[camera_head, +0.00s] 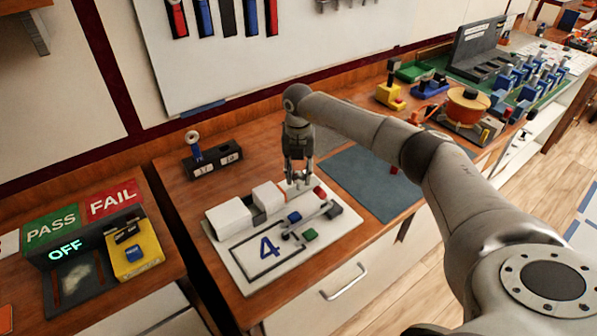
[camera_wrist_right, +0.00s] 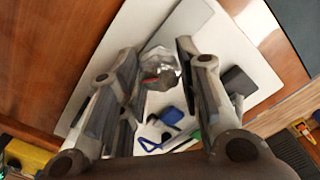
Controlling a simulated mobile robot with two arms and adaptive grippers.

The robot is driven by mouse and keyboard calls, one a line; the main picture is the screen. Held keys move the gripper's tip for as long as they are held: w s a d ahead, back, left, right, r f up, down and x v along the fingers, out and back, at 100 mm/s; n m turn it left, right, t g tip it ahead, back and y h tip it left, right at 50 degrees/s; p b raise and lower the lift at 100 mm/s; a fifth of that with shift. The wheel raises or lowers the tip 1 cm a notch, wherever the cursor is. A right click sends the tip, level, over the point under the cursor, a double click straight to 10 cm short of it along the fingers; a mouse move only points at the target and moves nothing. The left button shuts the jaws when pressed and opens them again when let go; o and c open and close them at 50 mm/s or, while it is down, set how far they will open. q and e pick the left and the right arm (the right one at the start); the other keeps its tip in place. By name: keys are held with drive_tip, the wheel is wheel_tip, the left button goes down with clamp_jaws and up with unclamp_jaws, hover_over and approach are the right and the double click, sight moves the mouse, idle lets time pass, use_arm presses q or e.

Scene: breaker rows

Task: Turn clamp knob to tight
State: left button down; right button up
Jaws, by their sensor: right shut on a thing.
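The clamp knob (camera_wrist_right: 160,68), pale and faceted with a red mark, sits between the fingers of my right gripper (camera_wrist_right: 158,85) in the right wrist view. My right gripper (camera_head: 298,182) is shut on the knob, reaching down from above at the back right of a white board (camera_head: 236,272) marked with a blue 4. In the head view the fingers largely hide the knob. I cannot read which setting the knob is at. My left gripper is not in view.
White blocks (camera_head: 229,219), a blue block, a green block (camera_head: 309,235) and a dark grey block share the board. A dark mat (camera_head: 372,180) lies to the right. A black two-hole holder (camera_head: 212,160) stands behind left. A PASS/FAIL station (camera_head: 85,225) is at far left.

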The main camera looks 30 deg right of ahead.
sight(299, 174)
drive_tip(key=shift+r, duration=0.1)
drive_tip(key=o, duration=1)
wheel_tip(299, 174, up, 12)
drive_tip(key=shift+f, duration=0.1)
idle(0.6)
